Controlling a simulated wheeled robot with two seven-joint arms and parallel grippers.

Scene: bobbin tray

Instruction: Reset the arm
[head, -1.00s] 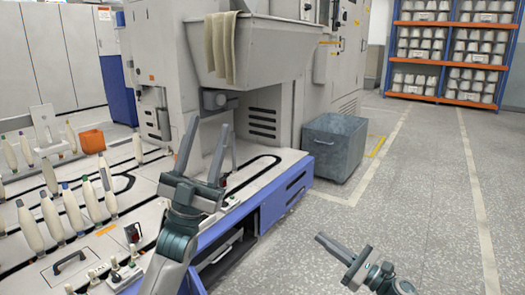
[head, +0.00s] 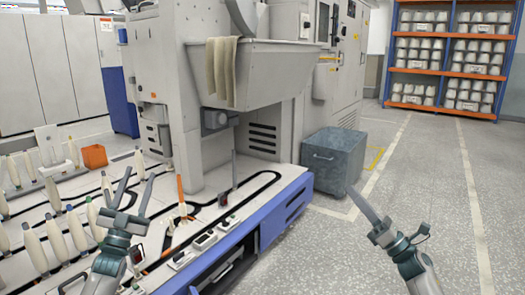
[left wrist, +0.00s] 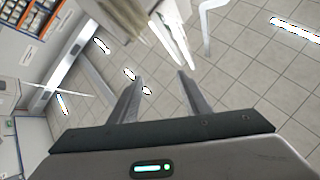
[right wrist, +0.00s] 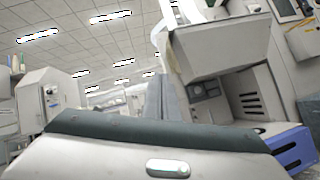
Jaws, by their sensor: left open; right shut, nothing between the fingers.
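My left gripper (head: 137,180) is raised with its fingers apart, in front of the white machine deck with bobbins. Its spread, empty fingers also show in the left wrist view (left wrist: 158,85). My right gripper (head: 363,204) is held above the grey floor, in front of the metal bin in the picture. Its fingers are together with nothing between them; they also show in the right wrist view (right wrist: 164,96). White bobbins (head: 34,247) stand upright on the machine deck (head: 210,208) at the left. My left arm hides part of the deck.
A grey metal bin (head: 333,160) stands on the floor beside the machine. A trough (head: 275,75) with cloths over its edge juts out above the deck. An orange box (head: 94,156) sits at the left. The right floor is clear up to the shelves (head: 450,65).

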